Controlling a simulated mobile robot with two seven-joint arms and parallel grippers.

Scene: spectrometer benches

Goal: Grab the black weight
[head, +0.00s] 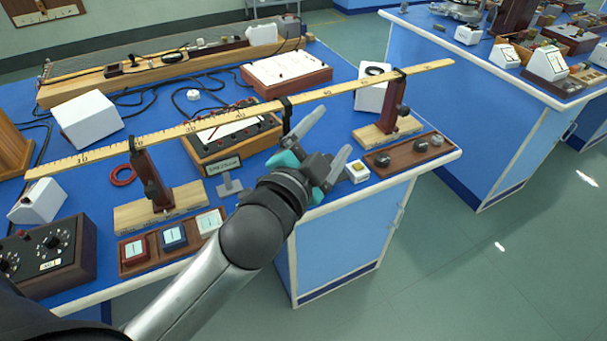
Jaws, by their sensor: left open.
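A wooden tray (405,158) lies at the right front corner of the blue bench top. Several small round weights sit in it. The darkest, a black weight (382,160), is at its left end; two greyer weights (421,146) (437,140) are to its right. My left gripper (331,133) is open and empty, its grey fingers spread, above the front edge of the bench. It is to the left of the tray and apart from the black weight. My right gripper is not in view.
A long wooden ruler (335,89) spans two brown posts (392,105) (152,180) behind my gripper. A small white block (357,171) stands just left of the tray. A second bench (500,100) is at the right.

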